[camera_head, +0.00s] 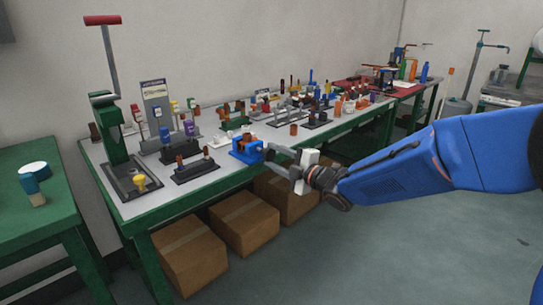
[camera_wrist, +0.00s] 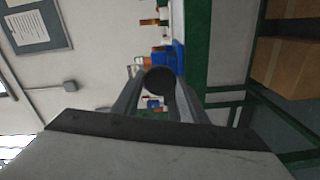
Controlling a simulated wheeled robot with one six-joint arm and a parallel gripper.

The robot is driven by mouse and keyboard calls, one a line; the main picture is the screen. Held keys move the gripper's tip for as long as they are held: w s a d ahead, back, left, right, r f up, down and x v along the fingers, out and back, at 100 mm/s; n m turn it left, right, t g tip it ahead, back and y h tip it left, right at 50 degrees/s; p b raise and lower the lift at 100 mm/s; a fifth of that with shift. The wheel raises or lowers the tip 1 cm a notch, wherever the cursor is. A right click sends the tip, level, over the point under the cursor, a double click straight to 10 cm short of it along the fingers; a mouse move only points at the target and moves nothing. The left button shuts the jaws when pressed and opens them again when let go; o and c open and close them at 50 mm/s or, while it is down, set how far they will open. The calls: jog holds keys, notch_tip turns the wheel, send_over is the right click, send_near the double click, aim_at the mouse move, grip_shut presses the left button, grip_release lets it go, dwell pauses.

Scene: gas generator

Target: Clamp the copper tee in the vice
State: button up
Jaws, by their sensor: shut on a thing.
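The blue vice (camera_head: 246,150) stands at the front edge of the green-framed workbench. The copper tee (camera_head: 249,138), small and orange-brown, sits at the top of the vice between its jaws; how tightly it is held cannot be told. My gripper (camera_head: 272,150) reaches the front of the vice from the right. In the wrist view, my gripper (camera_wrist: 160,92) is shut on a dark grey round knob (camera_wrist: 160,80), which looks like the vice's screw handle. The blue vice (camera_wrist: 178,57) shows just beyond the knob and is partly hidden by it.
The workbench (camera_head: 150,204) carries a green press (camera_head: 112,140) at its left end and several fixtures and small parts behind the vice. Cardboard boxes (camera_head: 245,222) stand under it. A second green table (camera_head: 30,225) is at the left. The floor at right is clear.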

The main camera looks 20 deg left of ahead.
dwell(0.5)
jog(key=shift+m, duration=1.5)
jog(key=o, duration=1.2)
jog(key=shift+d, duration=0.15)
jog(key=shift+v, duration=3.4)
